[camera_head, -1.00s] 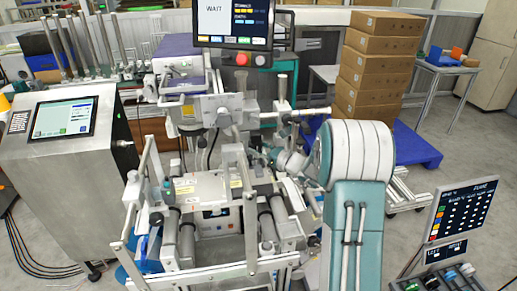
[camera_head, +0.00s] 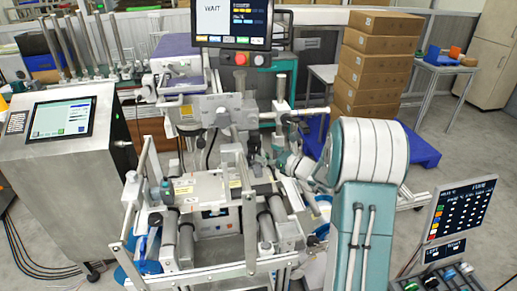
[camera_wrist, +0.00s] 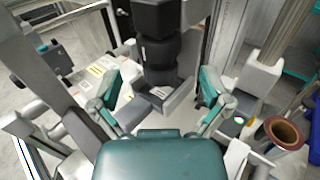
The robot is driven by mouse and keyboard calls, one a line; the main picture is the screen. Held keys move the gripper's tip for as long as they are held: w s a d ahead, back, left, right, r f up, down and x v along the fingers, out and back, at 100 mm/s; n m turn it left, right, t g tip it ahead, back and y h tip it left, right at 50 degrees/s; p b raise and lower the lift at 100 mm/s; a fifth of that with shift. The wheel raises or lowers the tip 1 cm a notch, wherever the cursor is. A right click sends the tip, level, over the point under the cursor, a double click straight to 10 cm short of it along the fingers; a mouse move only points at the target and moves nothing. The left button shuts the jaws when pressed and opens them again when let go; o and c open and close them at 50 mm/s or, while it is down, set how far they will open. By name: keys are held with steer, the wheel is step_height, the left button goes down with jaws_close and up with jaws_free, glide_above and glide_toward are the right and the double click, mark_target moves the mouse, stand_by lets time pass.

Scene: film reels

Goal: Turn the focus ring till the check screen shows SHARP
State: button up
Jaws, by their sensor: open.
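A black stepped lens barrel (camera_wrist: 160,48) stands upright in the upper middle of the wrist view, with a ribbed band that looks like the focus ring. My gripper (camera_wrist: 162,88) is open, one teal-and-grey finger on each side of the barrel's lower part. Gaps show between fingers and barrel; contact cannot be seen. In the head view my gripper (camera_head: 262,158) is small and partly hidden among the machine parts, and the ring cannot be made out there. A dark monitor (camera_head: 231,22) at the top reads WAIT.
A metal frame machine with rollers (camera_head: 187,240) fills the middle. A console with a lit screen (camera_head: 62,118) stands left. Stacked cartons (camera_head: 373,65) stand behind right. A tilted display (camera_head: 462,212) is at the lower right. A brown-rimmed cup-like part (camera_wrist: 284,132) lies right of my gripper.

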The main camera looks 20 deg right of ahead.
steer(key=v, duration=0.8)
steer(key=shift+s+d, duration=0.15)
steer(key=shift+s, duration=0.05)
steer(key=shift+f, duration=0.1)
